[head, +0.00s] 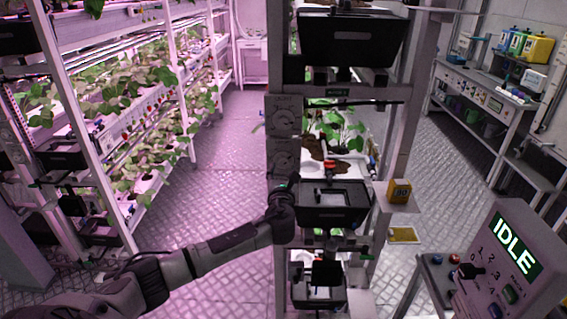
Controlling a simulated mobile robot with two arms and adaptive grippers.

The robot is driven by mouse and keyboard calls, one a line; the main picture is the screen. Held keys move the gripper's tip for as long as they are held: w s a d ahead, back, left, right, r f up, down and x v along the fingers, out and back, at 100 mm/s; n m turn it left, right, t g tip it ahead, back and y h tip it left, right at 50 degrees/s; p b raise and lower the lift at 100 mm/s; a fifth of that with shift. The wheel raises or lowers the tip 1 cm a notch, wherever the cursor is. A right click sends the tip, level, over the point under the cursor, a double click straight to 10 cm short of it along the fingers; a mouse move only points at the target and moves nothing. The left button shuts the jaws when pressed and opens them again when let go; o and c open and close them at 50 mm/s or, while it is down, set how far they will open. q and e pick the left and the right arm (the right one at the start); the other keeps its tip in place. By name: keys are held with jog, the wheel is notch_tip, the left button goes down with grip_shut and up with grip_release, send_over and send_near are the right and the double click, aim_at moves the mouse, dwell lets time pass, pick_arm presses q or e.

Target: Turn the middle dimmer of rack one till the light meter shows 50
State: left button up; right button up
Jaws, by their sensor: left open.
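The near end of a rack stands in the centre, with grey dimmer boxes on its left post. An upper dimmer (284,115) and a dimmer below it (284,157) show round dials. Any further dimmer lower down is hidden by my arm. My left gripper (287,187) is open at the post, just below the second visible dial. Its fingers are small and dark, and I cannot tell whether they touch or surround a knob. A yellow light meter (399,191) stands on a small shelf right of the rack; its dark digits look like 80 but are hard to read. My right gripper is not in view.
Black bins (335,203) hang on the rack's near end, close right of my gripper. A planted rack (150,120) stands at left. A console (510,262) reading IDLE is at lower right. The metal floor (215,190) between the racks is clear.

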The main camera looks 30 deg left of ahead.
aim_at(283, 162)
pick_arm(q)
jog(key=shift+x, duration=1.45)
jog(key=shift+s+f, duration=0.1)
jog(key=shift+c, duration=0.4)
grip_shut()
